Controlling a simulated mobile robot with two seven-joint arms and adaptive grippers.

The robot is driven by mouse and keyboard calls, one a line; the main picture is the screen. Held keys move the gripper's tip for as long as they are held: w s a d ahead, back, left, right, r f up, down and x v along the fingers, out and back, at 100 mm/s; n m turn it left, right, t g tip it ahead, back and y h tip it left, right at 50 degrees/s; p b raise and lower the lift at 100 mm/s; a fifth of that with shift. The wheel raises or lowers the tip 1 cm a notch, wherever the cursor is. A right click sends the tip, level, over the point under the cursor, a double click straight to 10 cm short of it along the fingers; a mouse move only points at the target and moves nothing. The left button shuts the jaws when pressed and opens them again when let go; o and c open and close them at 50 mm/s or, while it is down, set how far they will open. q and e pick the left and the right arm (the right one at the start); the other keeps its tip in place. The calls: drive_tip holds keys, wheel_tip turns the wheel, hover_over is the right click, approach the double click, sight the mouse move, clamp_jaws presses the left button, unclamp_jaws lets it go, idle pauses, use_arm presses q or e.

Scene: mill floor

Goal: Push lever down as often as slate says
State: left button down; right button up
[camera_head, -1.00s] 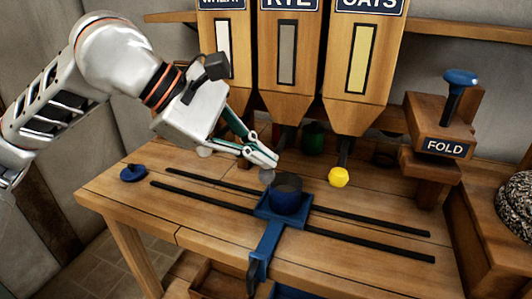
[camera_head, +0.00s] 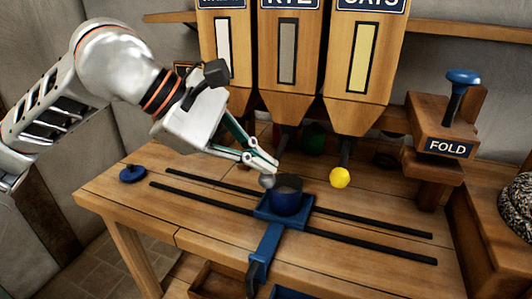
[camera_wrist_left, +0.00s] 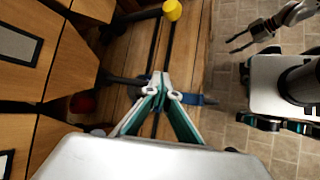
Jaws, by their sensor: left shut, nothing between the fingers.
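My left gripper (camera_head: 265,168) is shut and empty. Its fingertips are right at the grey knob (camera_head: 267,181) under the RYE hopper (camera_head: 288,60); I cannot tell if they touch. In the left wrist view the shut fingers (camera_wrist_left: 160,82) cover that lever's end. A yellow knob (camera_head: 340,177) hangs under the OATS hopper (camera_head: 362,60). A blue-knobbed lever (camera_head: 462,77) stands on the FOLD block (camera_head: 445,130). No readable slate shows. My right gripper (camera_wrist_left: 231,45) is far off over the floor in the wrist view, its fingers apart.
A blue cup (camera_head: 287,200) stands on a blue carriage (camera_head: 267,235) across two dark rails, close below my left gripper. A blue disc (camera_head: 132,174) lies at the bench's left. A green object (camera_head: 314,138) is behind the hoppers' spouts. The bench's front right is clear.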

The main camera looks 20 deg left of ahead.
use_arm(q)
drive_tip(key=shift+f, duration=0.25)
use_arm(e)
drive_tip(key=shift+f, duration=0.15)
use_arm(q)
drive_tip(key=shift+f, duration=0.1)
use_arm(e)
drive_tip(key=shift+w, duration=0.35)
drive_tip(key=shift+s, duration=0.1)
use_arm(q)
drive_tip(key=shift+r, duration=0.7)
drive_tip(key=shift+r+p, duration=1.3)
drive_tip(key=shift+r, duration=0.45)
drive_tip(key=shift+r+p, duration=0.4)
drive_tip(key=shift+r, duration=0.2)
use_arm(e)
drive_tip(key=shift+t, duration=0.5)
drive_tip(key=r, duration=0.1)
drive_tip(key=w+r, duration=0.1)
drive_tip(key=r, duration=0.3)
drive_tip(key=shift+w+r, duration=0.25)
drive_tip(key=shift+w, duration=0.15)
